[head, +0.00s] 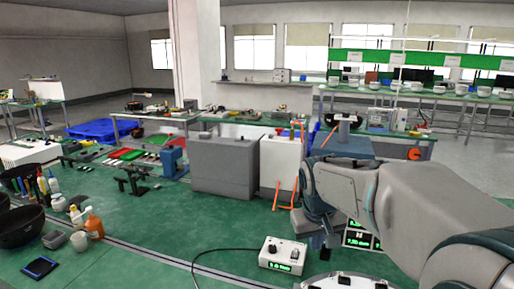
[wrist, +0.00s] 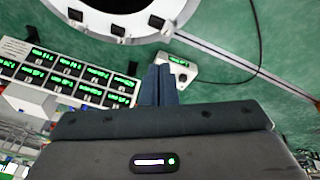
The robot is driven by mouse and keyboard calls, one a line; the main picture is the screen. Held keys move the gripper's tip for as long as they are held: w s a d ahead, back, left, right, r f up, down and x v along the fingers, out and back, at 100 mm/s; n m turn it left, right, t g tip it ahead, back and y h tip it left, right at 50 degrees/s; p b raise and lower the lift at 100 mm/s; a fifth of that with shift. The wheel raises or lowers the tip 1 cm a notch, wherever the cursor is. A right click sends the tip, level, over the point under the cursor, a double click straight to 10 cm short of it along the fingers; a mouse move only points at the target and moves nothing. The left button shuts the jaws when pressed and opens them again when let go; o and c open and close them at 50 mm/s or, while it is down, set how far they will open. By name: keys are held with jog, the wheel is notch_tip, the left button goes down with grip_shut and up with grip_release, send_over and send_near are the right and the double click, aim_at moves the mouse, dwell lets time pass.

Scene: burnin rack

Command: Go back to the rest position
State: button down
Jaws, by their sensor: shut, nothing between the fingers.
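My gripper (wrist: 158,72) shows in the wrist view with its two blue-grey fingers pressed together and nothing between them. In the head view my gripper (head: 326,252) hangs at the end of my arm, pointing down, partly hidden by the arm. It is above the green surface, near a panel of green number readouts (head: 357,239). In the wrist view that panel (wrist: 70,72) lies left of the fingers. A small white box with a green display (head: 283,253) sits to the left in the head view; it also shows beyond the fingertips in the wrist view (wrist: 178,66).
A white ring-shaped fixture with dark tabs (wrist: 150,36) lies beyond my fingers. A black cable (head: 225,250) runs from the white box. A grey cabinet (head: 223,168) stands behind. Bottles (head: 93,223) and a black bowl (head: 20,228) are at the left. Green surface between is clear.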

jog(key=s+f+m, duration=0.1)
jog(key=s+f, duration=0.1)
jog(key=s, duration=0.7)
jog(key=s+d+f+y, duration=0.1)
jog(key=s, duration=0.8)
jog(key=shift+s+d+f+m+t, duration=0.2)
jog(key=shift+s+f+m+t, duration=0.15)
jog(key=shift+s+m+t, duration=0.05)
dwell(0.3)
